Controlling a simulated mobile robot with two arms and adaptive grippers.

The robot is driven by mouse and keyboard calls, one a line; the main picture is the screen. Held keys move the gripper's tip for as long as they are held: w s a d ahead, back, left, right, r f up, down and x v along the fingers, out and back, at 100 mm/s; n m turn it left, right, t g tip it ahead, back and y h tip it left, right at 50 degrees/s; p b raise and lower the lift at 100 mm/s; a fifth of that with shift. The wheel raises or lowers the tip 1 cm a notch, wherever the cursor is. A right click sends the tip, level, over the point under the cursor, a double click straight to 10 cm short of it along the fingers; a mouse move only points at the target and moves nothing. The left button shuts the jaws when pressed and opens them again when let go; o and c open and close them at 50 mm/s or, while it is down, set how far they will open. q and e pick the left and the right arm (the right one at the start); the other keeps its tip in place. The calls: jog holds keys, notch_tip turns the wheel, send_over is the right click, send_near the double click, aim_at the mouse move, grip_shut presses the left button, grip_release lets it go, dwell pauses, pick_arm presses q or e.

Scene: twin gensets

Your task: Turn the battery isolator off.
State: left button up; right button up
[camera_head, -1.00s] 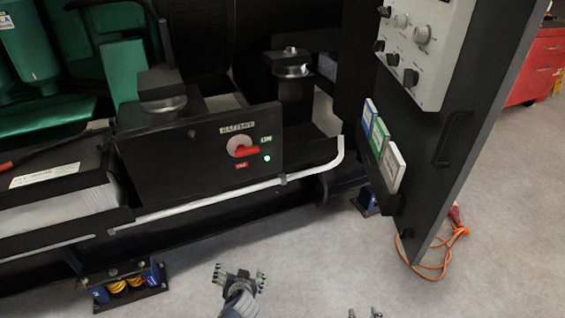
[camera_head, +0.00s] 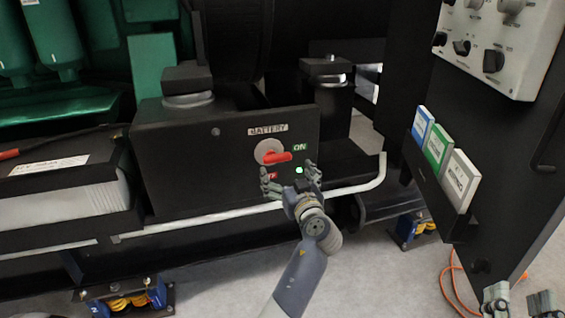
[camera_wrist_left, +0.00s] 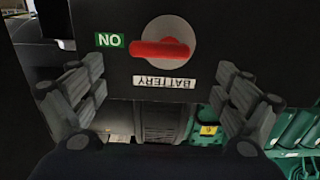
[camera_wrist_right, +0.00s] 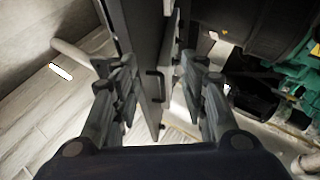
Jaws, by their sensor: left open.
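The battery isolator (camera_head: 277,156) has a red handle on a grey round plate, on a black box face under a BATTERY label. The handle lies nearly level and points right, toward the green ON label (camera_head: 299,147). The red OFF label (camera_head: 268,175) is below, partly hidden by my gripper. A green light glows near it. My left gripper (camera_head: 291,181) is open and empty, just below the handle. In the left wrist view the isolator handle (camera_wrist_left: 160,49) shows upside down ahead, between and beyond the open fingers. My right gripper (camera_head: 518,298) is open and empty at the bottom right.
A black open panel door (camera_head: 520,150) with a rack of booklets stands at the right. A pale bent pipe (camera_head: 240,214) runs below the isolator box. A battery (camera_head: 75,195) is at the left. An orange cable (camera_head: 455,280) lies on the floor below the door.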

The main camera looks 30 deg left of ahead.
aim_at(279, 159)
pick_arm(q)
jog(key=x, duration=0.6)
jog(key=shift+b, duration=0.35)
jog(key=shift+w+a, duration=0.45)
pick_arm(e)
jog(key=shift+s+r+t+y, duration=0.15)
jog(key=shift+s+r+t, duration=0.25)
jog(key=shift+r, duration=0.2)
jog(key=shift+s+r+t+y, duration=0.1)
jog(key=shift+s+r+t, duration=0.2)
jog(key=shift+r+t, duration=0.25)
jog(key=shift+s+r+t+y, duration=0.15)
jog(key=shift+s+r+t, duration=0.2)
jog(key=shift+r, duration=0.35)
pick_arm(q)
jog(key=c, duration=1.1)
